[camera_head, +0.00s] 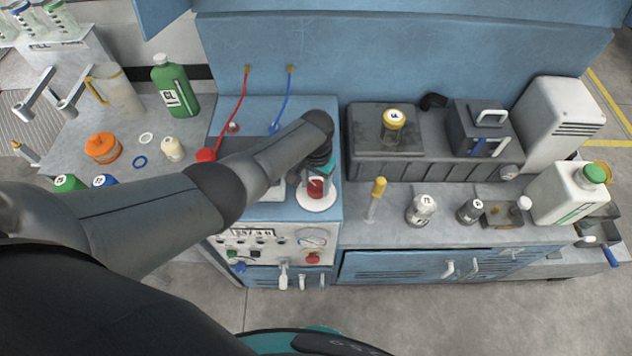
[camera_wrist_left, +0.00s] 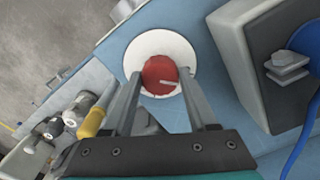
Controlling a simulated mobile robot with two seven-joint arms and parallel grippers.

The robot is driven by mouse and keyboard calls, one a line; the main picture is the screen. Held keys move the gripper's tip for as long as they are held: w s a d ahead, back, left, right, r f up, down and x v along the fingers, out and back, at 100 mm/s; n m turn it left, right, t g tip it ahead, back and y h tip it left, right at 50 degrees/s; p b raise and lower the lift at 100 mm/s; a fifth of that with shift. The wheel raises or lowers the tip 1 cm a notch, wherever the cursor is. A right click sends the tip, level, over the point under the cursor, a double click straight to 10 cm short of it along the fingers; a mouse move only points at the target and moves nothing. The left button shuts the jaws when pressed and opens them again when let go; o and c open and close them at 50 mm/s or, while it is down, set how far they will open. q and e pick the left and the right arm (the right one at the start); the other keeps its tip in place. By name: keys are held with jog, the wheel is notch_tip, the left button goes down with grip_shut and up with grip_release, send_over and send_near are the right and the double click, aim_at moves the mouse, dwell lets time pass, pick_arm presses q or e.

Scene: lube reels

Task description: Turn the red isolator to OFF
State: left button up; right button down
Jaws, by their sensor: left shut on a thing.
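The red isolator (camera_head: 316,187) is a round red knob on a white disc (camera_head: 318,204), on the blue cabinet top in the head view. My left gripper (camera_head: 315,174) reaches down to it from above. In the left wrist view, the red isolator (camera_wrist_left: 159,72) sits between the two fingertips of my left gripper (camera_wrist_left: 160,78), which is shut on it. A pale line on the knob points right in that view. No ON or OFF lettering is readable on the disc. The right gripper is not in view.
A red hose (camera_head: 245,95) and a blue hose (camera_head: 287,100) hang behind my left arm. A yellow-handled tool (camera_head: 377,188) stands right of the isolator. A panel with a gauge (camera_head: 313,238) is below. Several bottles stand on both sides.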

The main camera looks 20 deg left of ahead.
aim_at(316, 186)
pick_arm(q)
jog(key=o, duration=1.4)
jog(key=shift+c, duration=0.2)
jog(key=shift+r, duration=0.5)
notch_tip(316, 186, up, 7)
jog(key=p, duration=0.3)
jog(key=shift+f, duration=0.1)
notch_tip(316, 186, up, 8)
jog(key=shift+f, duration=0.25)
